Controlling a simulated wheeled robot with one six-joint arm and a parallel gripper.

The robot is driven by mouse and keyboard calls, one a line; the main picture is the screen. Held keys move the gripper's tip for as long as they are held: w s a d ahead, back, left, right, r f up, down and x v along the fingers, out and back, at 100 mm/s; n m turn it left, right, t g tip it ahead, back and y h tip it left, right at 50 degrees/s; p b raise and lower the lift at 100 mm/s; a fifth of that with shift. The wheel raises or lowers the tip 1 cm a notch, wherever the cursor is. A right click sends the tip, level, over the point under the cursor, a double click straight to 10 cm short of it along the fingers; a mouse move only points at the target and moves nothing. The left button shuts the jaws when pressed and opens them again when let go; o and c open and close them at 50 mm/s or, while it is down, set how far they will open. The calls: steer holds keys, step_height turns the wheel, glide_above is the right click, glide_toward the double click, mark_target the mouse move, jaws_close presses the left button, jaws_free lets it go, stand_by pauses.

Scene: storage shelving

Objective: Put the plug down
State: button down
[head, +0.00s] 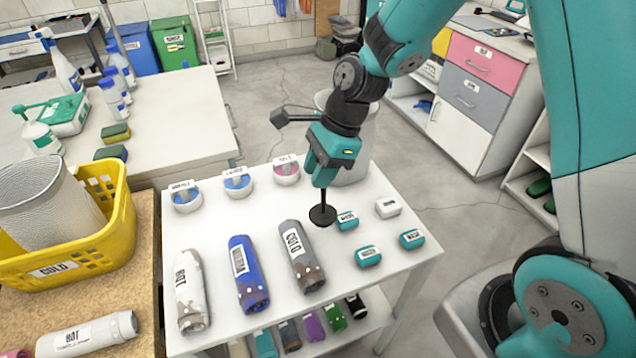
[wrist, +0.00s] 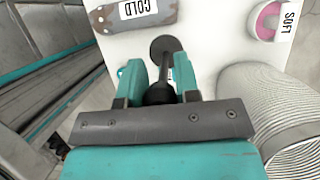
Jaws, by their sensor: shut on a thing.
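A black plug (head: 322,214) with a round disc end and a thin stem is in my gripper (head: 322,180). In the head view it hangs upright with the disc lowest, over the white table (head: 215,229). I cannot tell whether the disc touches the table. In the wrist view the plug's disc (wrist: 166,46) points away from my gripper (wrist: 160,84), and the teal fingers are shut around its dark knob. The grey bottle marked COLD (head: 300,256) lies just left of and nearer than the plug. A teal block (head: 347,220) is just to its right.
White and blue bottles (head: 248,273) lie on the table's front left. Several small labelled bowls (head: 286,170) line the back. More small blocks (head: 411,239) sit at the right. A ribbed metal bin (wrist: 290,110) stands behind. Bare tabletop shows between bowls and bottles.

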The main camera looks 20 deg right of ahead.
mark_target(323, 192)
steer(key=shift+f, duration=1.75)
steer(key=shift+f, duration=0.15)
steer(key=c, duration=0.8)
jaws_free()
steer(key=shift+c, duration=0.2)
